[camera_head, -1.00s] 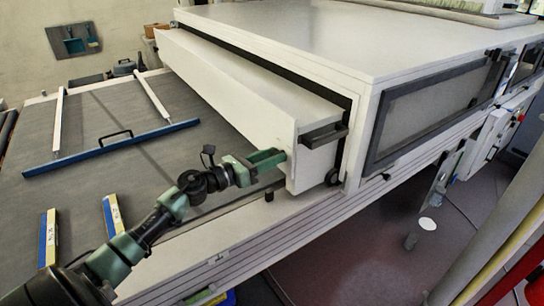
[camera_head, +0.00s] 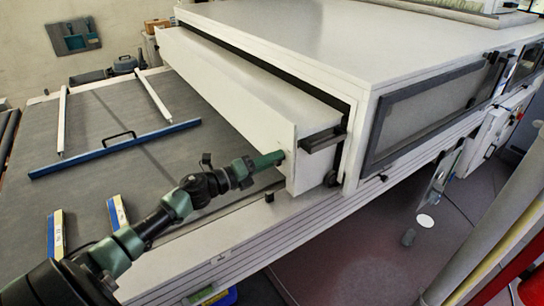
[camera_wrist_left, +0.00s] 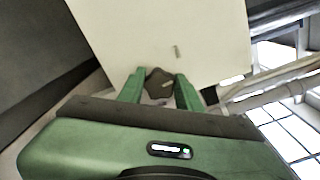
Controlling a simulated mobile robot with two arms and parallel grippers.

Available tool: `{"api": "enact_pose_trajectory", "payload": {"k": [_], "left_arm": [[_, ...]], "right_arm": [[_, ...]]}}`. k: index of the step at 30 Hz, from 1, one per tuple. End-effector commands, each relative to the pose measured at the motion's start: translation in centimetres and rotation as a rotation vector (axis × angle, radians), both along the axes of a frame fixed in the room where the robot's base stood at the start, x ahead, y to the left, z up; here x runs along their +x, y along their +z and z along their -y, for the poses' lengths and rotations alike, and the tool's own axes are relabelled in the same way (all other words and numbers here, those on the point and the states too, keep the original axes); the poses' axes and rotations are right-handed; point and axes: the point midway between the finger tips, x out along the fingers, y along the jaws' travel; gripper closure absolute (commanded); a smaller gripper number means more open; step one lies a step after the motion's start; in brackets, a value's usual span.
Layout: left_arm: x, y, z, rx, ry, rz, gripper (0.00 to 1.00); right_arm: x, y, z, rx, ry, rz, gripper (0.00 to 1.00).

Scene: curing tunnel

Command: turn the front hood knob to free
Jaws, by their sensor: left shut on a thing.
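A light mark (camera_wrist_left: 177,52) is on the white face above the knob. In the head view the knob is hidden by the fingers. My right gripper is not in view.
A black handle (camera_head: 323,138) juts from the hood's end, right of my gripper. The large white tunnel housing (camera_head: 290,40) stands behind. A blue bar with a black handle (camera_head: 115,148) and blue-yellow strips (camera_head: 118,212) lie on the grey belt (camera_head: 90,180).

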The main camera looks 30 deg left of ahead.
Motion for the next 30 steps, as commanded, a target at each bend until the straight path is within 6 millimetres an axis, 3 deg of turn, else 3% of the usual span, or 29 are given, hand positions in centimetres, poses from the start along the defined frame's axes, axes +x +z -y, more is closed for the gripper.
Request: {"api": "enact_pose_trajectory", "payload": {"k": [15,30], "left_arm": [[0.1,0.1,-0.2,-0.433,0.003,-0.179,1.00],[0.1,-0.2,-0.2,-0.650,0.004,-0.267,1.00]], "right_arm": [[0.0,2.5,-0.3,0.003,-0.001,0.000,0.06],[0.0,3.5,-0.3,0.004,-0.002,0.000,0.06]]}}
